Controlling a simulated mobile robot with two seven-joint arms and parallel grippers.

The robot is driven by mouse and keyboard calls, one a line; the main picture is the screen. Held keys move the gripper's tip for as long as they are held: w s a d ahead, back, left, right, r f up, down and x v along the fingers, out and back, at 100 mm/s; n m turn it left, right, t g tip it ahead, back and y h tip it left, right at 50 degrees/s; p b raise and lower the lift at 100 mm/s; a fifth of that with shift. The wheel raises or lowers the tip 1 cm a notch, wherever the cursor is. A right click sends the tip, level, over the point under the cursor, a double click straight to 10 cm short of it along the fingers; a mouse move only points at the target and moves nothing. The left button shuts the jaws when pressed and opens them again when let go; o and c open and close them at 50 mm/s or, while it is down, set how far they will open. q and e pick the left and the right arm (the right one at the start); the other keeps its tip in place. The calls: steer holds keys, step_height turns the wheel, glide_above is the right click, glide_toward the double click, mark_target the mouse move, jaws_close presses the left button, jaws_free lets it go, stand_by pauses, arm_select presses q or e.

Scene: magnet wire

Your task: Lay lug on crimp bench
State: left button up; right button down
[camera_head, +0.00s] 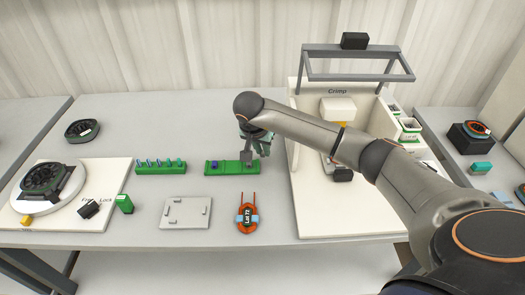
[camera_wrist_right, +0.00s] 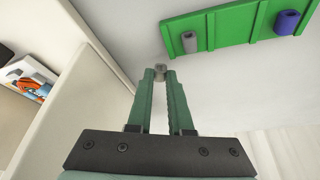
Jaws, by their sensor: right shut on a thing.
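My right gripper (camera_wrist_right: 158,76) is shut on a small grey lug (camera_wrist_right: 155,71), gripped at the fingertips in the right wrist view. In the head view the right gripper (camera_head: 259,147) is over the right part of the green lug rack (camera_head: 230,168). The rack also shows in the wrist view (camera_wrist_right: 235,30), with a grey lug (camera_wrist_right: 189,42) and a blue lug (camera_wrist_right: 287,22) in it. The held lug is clear of the rack. The cream crimp bench (camera_head: 325,222), marked "Crimp", stands right of the rack; my arm hides part of it. My left gripper is not in view.
A second green rack (camera_head: 160,169) with several small pieces stands to the left. The bench's side wall (camera_wrist_right: 85,105) rises beside my gripper. Grey table is bare behind the racks.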

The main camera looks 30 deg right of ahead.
steer(key=shift+f, duration=0.3)
steer(key=shift+f+b, duration=0.35)
steer(key=shift+f, duration=0.2)
steer(key=c, duration=0.8)
jaws_free()
steer(key=shift+c, duration=0.2)
steer(key=shift+r, duration=0.15)
